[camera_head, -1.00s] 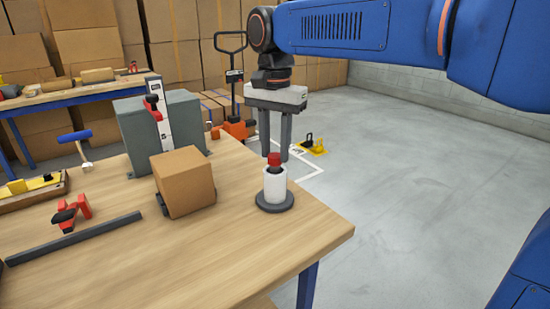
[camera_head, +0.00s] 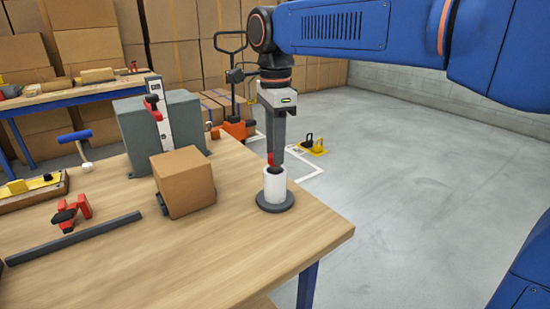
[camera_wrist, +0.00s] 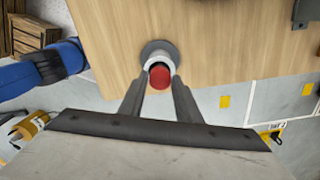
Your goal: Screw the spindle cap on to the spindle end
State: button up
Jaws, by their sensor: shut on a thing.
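The red spindle cap (camera_head: 271,159) is at the top of the white upright spindle end (camera_head: 275,187), which stands on a dark round base (camera_head: 275,202) near the table's right corner. My gripper (camera_head: 275,165) points down from above and is shut on the cap. One finger covers most of the cap in the head view. In the wrist view the round red cap (camera_wrist: 160,76) lies between the tips of my gripper (camera_wrist: 160,80), over the white spindle end (camera_wrist: 158,60). How far the cap sits on the thread is hidden.
A cardboard box (camera_head: 185,182) stands left of the spindle on the wooden table (camera_head: 190,255). Behind it is a grey block (camera_head: 185,115) with a white and red upright. A dark bar (camera_head: 75,238) and red clamp (camera_head: 75,212) lie at left. Open floor lies to the right.

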jog(key=shift+m, duration=0.6)
jog(key=m, duration=0.4)
jog(key=shift+m, duration=0.3)
jog(key=m, duration=0.5)
jog(key=o, duration=0.9)
jog(key=shift+c, duration=0.2)
